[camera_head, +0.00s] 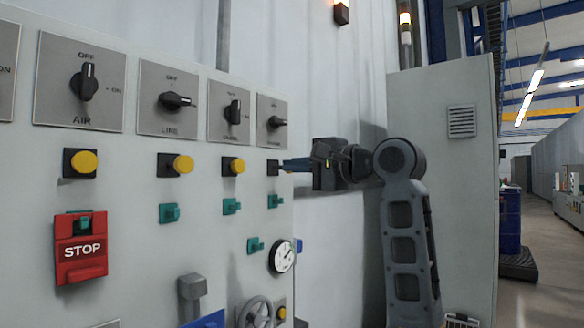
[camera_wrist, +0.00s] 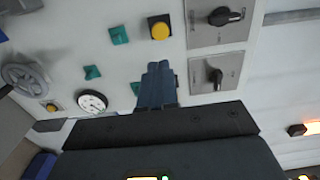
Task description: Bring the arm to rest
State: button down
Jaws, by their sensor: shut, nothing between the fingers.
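My gripper (camera_head: 290,165) is at the right end of the control panel in the head view, its fingers reaching left in front of the rightmost button. My arm (camera_head: 403,215) rises at the right and bends left toward the panel. In the wrist view my gripper (camera_wrist: 160,70) is shut, its blue fingers together with nothing between them. The fingertips lie close to the panel face, below the small rotary switch (camera_wrist: 213,76). I cannot tell whether they touch the panel or the button behind them.
The panel (camera_head: 140,230) carries rotary switches, yellow buttons (camera_head: 183,164), green toggles, a red STOP cover (camera_head: 81,248), a gauge (camera_head: 282,256) and a handwheel (camera_head: 255,314). A grey cabinet (camera_head: 455,120) stands behind my arm. An open aisle (camera_head: 540,270) lies at the far right.

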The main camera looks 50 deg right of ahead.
dwell(0.4)
jog(key=s+a+f+n+h, duration=0.1)
jog(key=a+f, duration=0.2)
jog(key=f, duration=0.7)
jog(key=a+f, duration=0.4)
jog(key=f, duration=0.5)
jog(key=s+a+f+n+h, duration=0.1)
jog(key=a+f, duration=0.2)
jog(key=f, duration=0.7)
jog(key=s+a+f+n+g, duration=0.1)
jog(key=s+a+f, duration=0.4)
jog(key=f, duration=0.3)
jog(key=s+a+f+n+g, duration=0.1)
jog(key=s+a+f+n, duration=0.25)
jog(key=s, duration=0.45)
jog(key=s+a+f+n+g, duration=0.1)
jog(key=s+a+f+n, duration=0.1)
jog(key=s+a+f, duration=0.45)
jog(key=s+a+r+n+y, duration=0.1)
jog(key=s+r+n, duration=0.2)
jog(key=s+n, duration=0.6)
jog(key=f+v, duration=0.2)
jog(key=v, duration=0.8)
jog(key=shift+s, duration=0.25)
